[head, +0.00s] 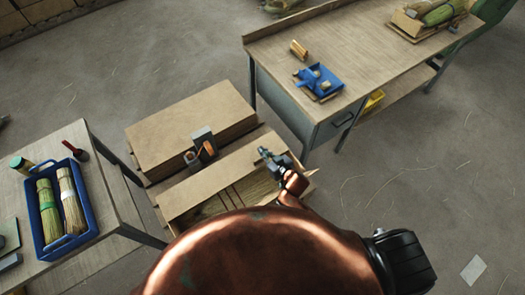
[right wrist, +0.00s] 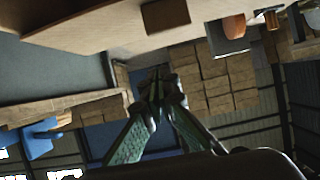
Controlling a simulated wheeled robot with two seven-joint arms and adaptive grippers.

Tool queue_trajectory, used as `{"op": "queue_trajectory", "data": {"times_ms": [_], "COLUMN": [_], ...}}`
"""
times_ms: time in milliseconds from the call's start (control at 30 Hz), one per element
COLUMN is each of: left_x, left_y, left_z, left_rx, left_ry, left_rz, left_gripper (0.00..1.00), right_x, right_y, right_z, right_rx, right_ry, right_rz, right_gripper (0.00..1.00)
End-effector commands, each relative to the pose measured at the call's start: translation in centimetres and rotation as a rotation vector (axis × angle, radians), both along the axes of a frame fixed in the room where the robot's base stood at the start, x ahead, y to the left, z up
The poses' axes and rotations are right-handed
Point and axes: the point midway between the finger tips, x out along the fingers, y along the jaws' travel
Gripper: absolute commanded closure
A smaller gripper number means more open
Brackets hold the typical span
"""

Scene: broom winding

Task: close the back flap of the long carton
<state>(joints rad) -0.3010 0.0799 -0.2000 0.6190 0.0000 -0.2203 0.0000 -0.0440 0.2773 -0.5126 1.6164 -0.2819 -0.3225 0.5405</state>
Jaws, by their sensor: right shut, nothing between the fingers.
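The long carton (head: 168,206) stands low in the middle of the head view, with broom straw (head: 257,186) showing inside. A light cardboard panel (head: 215,176) runs along its back side, apparently the back flap; I cannot tell its exact angle. A small side flap (head: 309,183) sticks out at the right end. My right gripper (head: 264,153) is shut and empty at the carton's back right, close to that panel; contact cannot be told. Its shut fingers also show in the right wrist view (right wrist: 157,88). My copper body hides the carton's front. My left gripper is not in view.
Flat brown cardboard (head: 190,122) lies behind the carton, with a grey and orange device (head: 203,144) between. A bench (head: 345,45) with a blue tool (head: 319,82) stands at right. A left table (head: 105,190) holds a blue tray (head: 93,212) of brushes.

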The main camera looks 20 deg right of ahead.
Motion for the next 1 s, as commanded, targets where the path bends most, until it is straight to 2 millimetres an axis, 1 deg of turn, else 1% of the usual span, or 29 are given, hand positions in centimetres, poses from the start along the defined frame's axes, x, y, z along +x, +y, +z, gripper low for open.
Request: {"op": "queue_trajectory", "data": {"times_ms": [133, 267, 367, 500, 700, 800, 1000], "left_x": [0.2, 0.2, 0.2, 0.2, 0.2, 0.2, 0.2], "left_y": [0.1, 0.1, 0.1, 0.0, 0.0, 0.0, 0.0], "left_z": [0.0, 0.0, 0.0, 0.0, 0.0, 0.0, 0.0], "left_rx": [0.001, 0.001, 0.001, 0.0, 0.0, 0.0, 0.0], "left_ry": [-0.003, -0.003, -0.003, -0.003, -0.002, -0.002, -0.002], "left_rz": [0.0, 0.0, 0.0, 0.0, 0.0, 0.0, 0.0], "left_gripper": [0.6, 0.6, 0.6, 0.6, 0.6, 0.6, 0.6], "right_x": [0.0, 0.1, 0.0, 0.1, 0.0, 0.0, 0.0], "right_y": [0.0, 0.0, 0.1, 0.0, 0.0, 0.0, 0.0], "right_z": [0.1, 1.1, 2.8, 5.6, 8.7, 9.6, 10.0], "right_rx": [0.0, 0.0, 0.0, 0.0, 0.0, 0.0, 0.0], "right_ry": [-0.001, -0.002, -0.004, -0.005, -0.003, -0.002, 0.001], "right_rz": [0.0, 0.001, 0.003, 0.003, 0.002, 0.001, 0.0], "right_gripper": [1.0, 1.0, 1.0, 1.0, 1.0, 1.0, 1.0]}}
